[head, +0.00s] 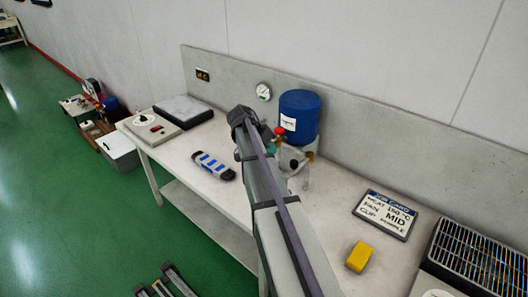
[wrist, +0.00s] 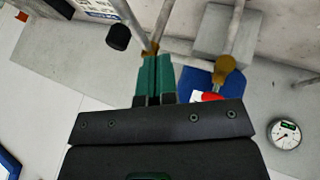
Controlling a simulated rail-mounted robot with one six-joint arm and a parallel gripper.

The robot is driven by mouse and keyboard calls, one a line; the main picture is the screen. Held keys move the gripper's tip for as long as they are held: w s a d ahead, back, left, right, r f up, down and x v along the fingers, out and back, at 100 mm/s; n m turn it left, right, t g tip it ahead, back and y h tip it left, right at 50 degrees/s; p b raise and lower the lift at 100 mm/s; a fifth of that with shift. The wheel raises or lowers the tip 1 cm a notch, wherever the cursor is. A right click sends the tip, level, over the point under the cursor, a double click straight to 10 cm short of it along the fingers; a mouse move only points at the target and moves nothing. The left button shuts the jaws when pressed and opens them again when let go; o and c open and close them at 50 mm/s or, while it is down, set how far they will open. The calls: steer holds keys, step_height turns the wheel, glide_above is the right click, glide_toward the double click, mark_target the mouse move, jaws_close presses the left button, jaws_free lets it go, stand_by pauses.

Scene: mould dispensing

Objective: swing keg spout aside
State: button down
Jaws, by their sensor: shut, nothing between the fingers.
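The blue keg (head: 299,112) stands on its metal stand near the back of the bench. It also shows in the wrist view (wrist: 199,84), partly hidden behind my gripper. Below the keg is pale and brassy fitting work, largely hidden by my arm in the head view, so I cannot single out the spout there. In the wrist view my gripper (wrist: 154,60) has its green fingers shut together and empty. Their tips are at or very near a brassy piece where thin metal rods (wrist: 139,25) meet; I cannot tell whether they touch. A brass knob (wrist: 230,76) is to their right.
A round gauge (head: 263,91) is at the back wall. A job card (head: 384,214), a yellow block (head: 359,256) and a wire-grilled unit (head: 482,257) are to the right.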

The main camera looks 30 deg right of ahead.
mark_target(299, 166)
steer(key=shift+s+d+f+b, duration=0.15)
steer(key=shift+s+d+f, duration=0.3)
steer(key=shift+s, duration=0.3)
steer(key=shift+s+d+f+b, duration=0.15)
steer(key=shift+s+d+f, duration=0.2)
steer(key=shift+s+d, duration=0.3)
steer(key=shift+s+d+f+b, duration=0.15)
steer(key=shift+s+d+f, duration=0.3)
steer(key=shift+s, duration=0.35)
